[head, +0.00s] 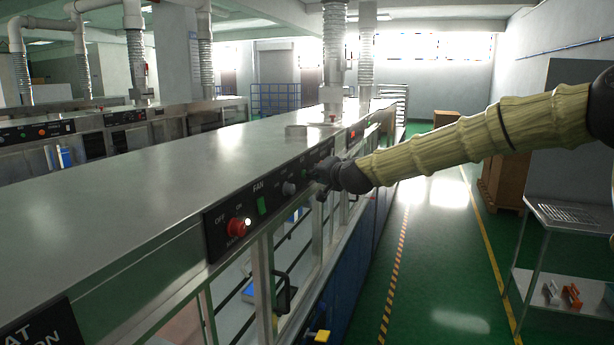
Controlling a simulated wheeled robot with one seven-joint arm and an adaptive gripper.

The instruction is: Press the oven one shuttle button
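A long steel oven (150,180) with a flat top runs away from me on the left. On its near edge is a black control panel (221,212). The panel carries a red knob (237,228) by "MAIN", a green switch (262,205) under "FAN", and a grey knob (289,188). My gripper (318,181) is dark and is at the far part of this panel, beyond the grey knob. I cannot tell if it touches the panel or if its fingers are open. It hides what lies behind it, and no label reading "shuttle" is legible.
My sleeved arm reaches in from the right. A green floor (435,250) with striped tape gives an open aisle right of the oven. A steel cart (575,215) and brown boxes (503,180) stand on the right. Ducts (334,50) rise from the oven top.

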